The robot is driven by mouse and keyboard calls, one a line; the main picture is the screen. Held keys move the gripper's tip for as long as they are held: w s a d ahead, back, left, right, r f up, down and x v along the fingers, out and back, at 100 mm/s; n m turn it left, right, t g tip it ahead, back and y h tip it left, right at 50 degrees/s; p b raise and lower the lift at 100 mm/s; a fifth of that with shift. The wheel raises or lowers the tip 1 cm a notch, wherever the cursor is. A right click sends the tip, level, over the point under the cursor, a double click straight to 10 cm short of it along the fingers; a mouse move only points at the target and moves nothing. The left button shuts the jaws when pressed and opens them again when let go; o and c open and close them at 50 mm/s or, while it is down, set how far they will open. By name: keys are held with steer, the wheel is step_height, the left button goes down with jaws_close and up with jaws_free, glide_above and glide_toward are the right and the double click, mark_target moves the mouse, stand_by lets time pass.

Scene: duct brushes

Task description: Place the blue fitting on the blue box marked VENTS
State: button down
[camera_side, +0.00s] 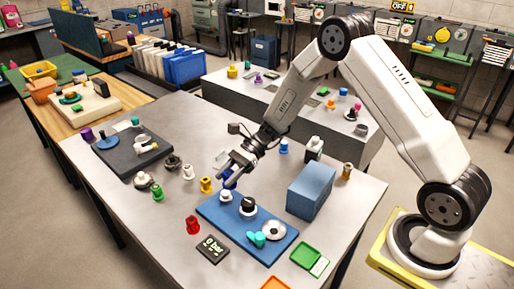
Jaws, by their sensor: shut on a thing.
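My gripper (231,172) is at the middle of the grey table, above the back left end of a blue mat. It is shut on a blue fitting (229,182), which is partly hidden by the fingers. A white-topped part stands just below it on the mat. The blue box (311,191) stands on the table to the right of my gripper, beyond the mat's right edge. Its top looks bare, and I cannot read any marking on it. Another small blue part (283,146) stands on the table behind, to the left of the box.
The blue mat (215,218) holds a black-and-white knob (248,206), a silver disc (273,230) and a teal part (257,239). Red (193,225), yellow (206,185) and green (157,193) fittings stand to the left. A dark tray (125,165) lies at the far left.

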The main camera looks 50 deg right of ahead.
steer(key=s+d+r+m+t, duration=0.1)
steer(key=s+d+r, duration=0.1)
steer(key=s+d, duration=0.45)
steer(key=s+d+r+m+t, duration=0.1)
steer(key=s+d+r, duration=0.2)
steer(key=s+d, duration=0.4)
steer(key=s+d+r+m+t, duration=0.1)
steer(key=s+r, duration=0.1)
steer(key=s, duration=0.4)
steer(key=s+d+r+t+h, duration=0.1)
steer(key=s+d, duration=0.1)
steer(key=s, duration=0.5)
steer(key=shift+d+r+m, duration=0.25)
steer(key=shift+r+m, duration=0.1)
steer(key=shift+m, duration=0.05)
steer(key=shift+w, duration=0.1)
glide_above(313, 180)
steer(key=f, duration=0.8)
steer(key=shift+s+a+f, duration=0.1)
steer(key=shift+s+f, duration=0.2)
steer(key=shift+s, duration=0.05)
steer(key=shift+w+f, duration=0.35)
steer(key=shift+f, duration=0.05)
